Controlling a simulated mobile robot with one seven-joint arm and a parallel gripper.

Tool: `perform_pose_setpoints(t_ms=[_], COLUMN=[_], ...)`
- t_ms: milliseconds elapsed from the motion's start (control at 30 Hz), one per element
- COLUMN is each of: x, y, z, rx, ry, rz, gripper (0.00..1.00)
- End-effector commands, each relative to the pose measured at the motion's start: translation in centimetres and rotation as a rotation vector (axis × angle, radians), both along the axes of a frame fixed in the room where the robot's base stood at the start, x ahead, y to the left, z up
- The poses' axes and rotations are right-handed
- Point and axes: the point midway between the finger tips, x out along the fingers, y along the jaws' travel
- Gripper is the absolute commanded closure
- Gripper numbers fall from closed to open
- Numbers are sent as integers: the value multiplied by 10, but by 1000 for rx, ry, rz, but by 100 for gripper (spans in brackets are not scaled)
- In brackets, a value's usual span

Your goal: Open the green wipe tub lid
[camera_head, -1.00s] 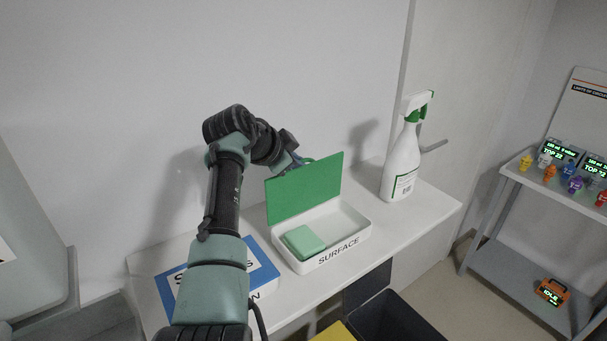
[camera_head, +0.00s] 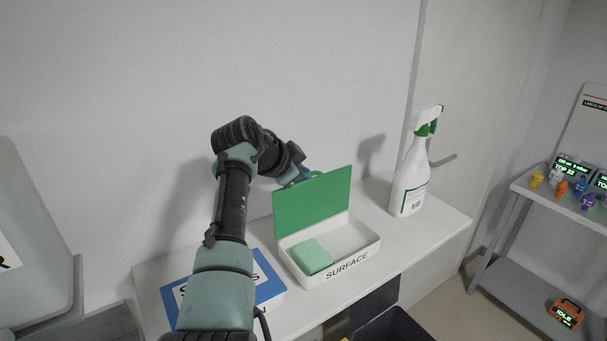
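The wipe tub (camera_head: 357,253) is a white box marked "SURFACE" on the white counter. Its green lid (camera_head: 312,204) stands raised, upright along the tub's back edge. A light green block of wipes (camera_head: 312,257) lies in the left part of the tub, and the right part is empty. My gripper (camera_head: 304,179) is at the top left of the lid, mostly behind it. The lid and my arm hide the fingertips, so I cannot tell whether they are open or shut or touching the lid.
A white spray bottle with green trim (camera_head: 411,178) stands right of the tub. A blue-lidded box (camera_head: 268,281) sits to the left, partly behind my arm. A grey shelf (camera_head: 530,290) with small coloured items is at far right. A dark bin (camera_head: 395,327) is below the counter.

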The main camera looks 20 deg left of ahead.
Motion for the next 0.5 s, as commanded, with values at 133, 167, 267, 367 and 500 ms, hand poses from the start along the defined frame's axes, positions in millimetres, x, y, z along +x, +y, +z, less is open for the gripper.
perform_pose_setpoints(t_ms=[133, 167, 267, 367, 500], x=[-3, -4, -11, -20, -37], y=[1, 1, 3, 5, 8], z=[2, 3, 8, 15, 30], rx=[0, 1, 0, 2, 3], ry=[-1, -2, -2, -3, -4], rz=[0, 0, -1, 1, 1], gripper=[76, 76, 76, 76, 76])
